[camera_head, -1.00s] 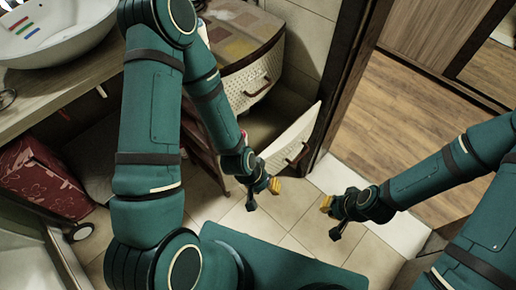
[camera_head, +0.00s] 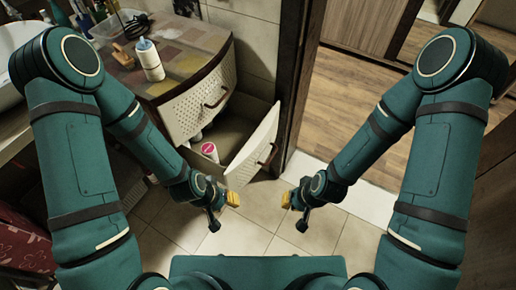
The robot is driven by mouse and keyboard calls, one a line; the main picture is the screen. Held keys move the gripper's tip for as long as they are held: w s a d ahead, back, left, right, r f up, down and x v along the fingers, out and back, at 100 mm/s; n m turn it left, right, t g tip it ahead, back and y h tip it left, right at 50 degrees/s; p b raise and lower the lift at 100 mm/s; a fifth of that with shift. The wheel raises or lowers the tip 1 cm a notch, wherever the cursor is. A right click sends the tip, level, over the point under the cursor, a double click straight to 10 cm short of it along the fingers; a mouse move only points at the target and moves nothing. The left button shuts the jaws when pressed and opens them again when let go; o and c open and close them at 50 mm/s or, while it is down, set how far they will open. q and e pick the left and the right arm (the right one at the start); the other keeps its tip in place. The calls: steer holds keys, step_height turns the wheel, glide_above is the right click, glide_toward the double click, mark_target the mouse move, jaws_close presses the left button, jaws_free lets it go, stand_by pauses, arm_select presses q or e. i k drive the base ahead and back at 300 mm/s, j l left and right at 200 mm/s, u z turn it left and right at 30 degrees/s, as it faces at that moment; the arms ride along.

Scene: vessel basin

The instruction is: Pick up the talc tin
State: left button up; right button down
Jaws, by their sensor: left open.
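A small white container with a pink top (camera_head: 210,150), possibly the talc tin, stands inside the open lower drawer (camera_head: 252,150) of the cabinet; no label is legible. Only its upper part shows. My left gripper (camera_head: 224,210) is open and empty in front of the drawer, below the container in the picture and apart from it. My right gripper (camera_head: 294,211) looks open and empty, to the right of the drawer over the tiled floor.
A white bottle (camera_head: 149,58) stands on the patchwork-topped cabinet (camera_head: 190,45), with brushes and more bottles behind it. The closed upper drawer (camera_head: 200,98) has a brown handle. A door frame (camera_head: 300,80) rises right of the drawer. Tiled floor (camera_head: 262,215) lies clear between the grippers.

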mark_target(150, 62)
steer(key=z, duration=0.4)
steer(key=k+j+z, duration=0.1)
steer(key=j+z, duration=0.3)
steer(key=k+j+z, duration=0.1)
steer(key=j+z, duration=0.3)
steer(key=k+j+z, duration=0.1)
steer(key=j, duration=0.2)
steer(key=k+j, duration=0.2)
steer(key=k+j+z, duration=0.15)
steer(key=j, duration=0.25)
steer(key=i+j, duration=0.1)
steer(key=j, duration=0.15)
steer(key=i+j, duration=0.15)
steer(key=j, duration=0.1)
